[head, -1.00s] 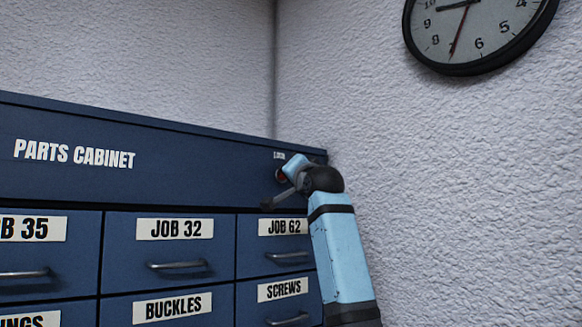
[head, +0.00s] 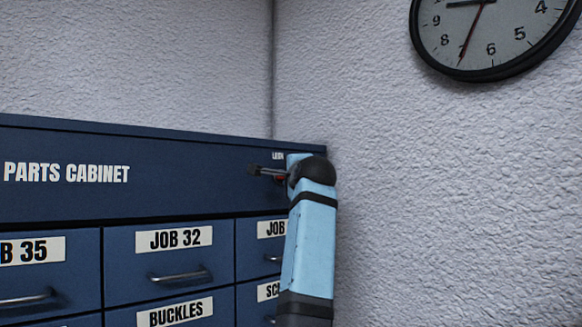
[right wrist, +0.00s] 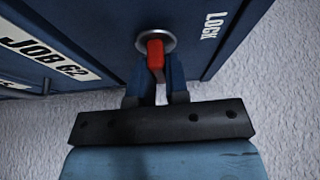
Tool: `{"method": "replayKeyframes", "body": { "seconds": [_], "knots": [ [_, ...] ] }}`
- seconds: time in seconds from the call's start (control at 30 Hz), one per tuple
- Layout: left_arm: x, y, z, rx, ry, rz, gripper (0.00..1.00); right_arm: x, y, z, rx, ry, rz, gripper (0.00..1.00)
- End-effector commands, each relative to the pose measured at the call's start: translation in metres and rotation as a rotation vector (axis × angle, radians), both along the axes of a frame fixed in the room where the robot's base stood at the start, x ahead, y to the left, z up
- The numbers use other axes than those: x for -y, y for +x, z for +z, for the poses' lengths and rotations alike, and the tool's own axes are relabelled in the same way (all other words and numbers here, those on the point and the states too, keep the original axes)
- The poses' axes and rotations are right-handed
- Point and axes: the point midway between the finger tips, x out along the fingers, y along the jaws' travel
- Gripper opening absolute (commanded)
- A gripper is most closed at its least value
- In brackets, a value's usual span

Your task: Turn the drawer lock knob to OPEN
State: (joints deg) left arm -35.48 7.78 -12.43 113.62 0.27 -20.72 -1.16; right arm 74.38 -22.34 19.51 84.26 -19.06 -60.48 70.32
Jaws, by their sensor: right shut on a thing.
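The lock knob is a red lever on a round silver base (right wrist: 140,42), on the blue cabinet front beside a LOCK label (right wrist: 213,27). The red lever (right wrist: 155,57) points toward my gripper in the right wrist view. My right gripper (right wrist: 157,82) is shut on the red lever, one finger on each side. In the head view my right gripper (head: 275,173) is at the cabinet's upper right corner, below the small label, and mostly covers the knob. No OPEN mark is readable. My left gripper is not in view.
The blue parts cabinet (head: 190,190) has labelled drawers with protruding handles, such as JOB 32 (head: 174,239), below the knob. A textured wall (head: 440,200) stands close to the right of the cabinet. A clock (head: 490,35) hangs high on it.

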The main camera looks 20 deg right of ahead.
Motion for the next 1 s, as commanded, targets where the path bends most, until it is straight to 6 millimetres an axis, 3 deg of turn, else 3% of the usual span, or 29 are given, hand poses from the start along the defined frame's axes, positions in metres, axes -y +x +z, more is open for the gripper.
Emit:
{"method": "replayKeyframes", "body": {
  "seconds": [0.7, 0.73, 0.83, 1.0],
  "knots": [
    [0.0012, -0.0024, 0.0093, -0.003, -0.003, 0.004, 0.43, -0.0001, 0.0, -0.0007, -0.025, 0.07, 0.0, 0.0],
    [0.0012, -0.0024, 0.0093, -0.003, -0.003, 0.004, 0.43, -0.0001, 0.0, -0.0007, -0.025, 0.07, 0.0, 0.19],
    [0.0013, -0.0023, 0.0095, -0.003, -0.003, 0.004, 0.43, -0.0001, 0.0, -0.0007, -0.025, 0.07, 0.0, 0.4],
    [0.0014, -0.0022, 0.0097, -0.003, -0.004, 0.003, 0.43, -0.0001, 0.0, -0.0006, -0.025, 0.069, 0.0, 0.4]
  ]
}}
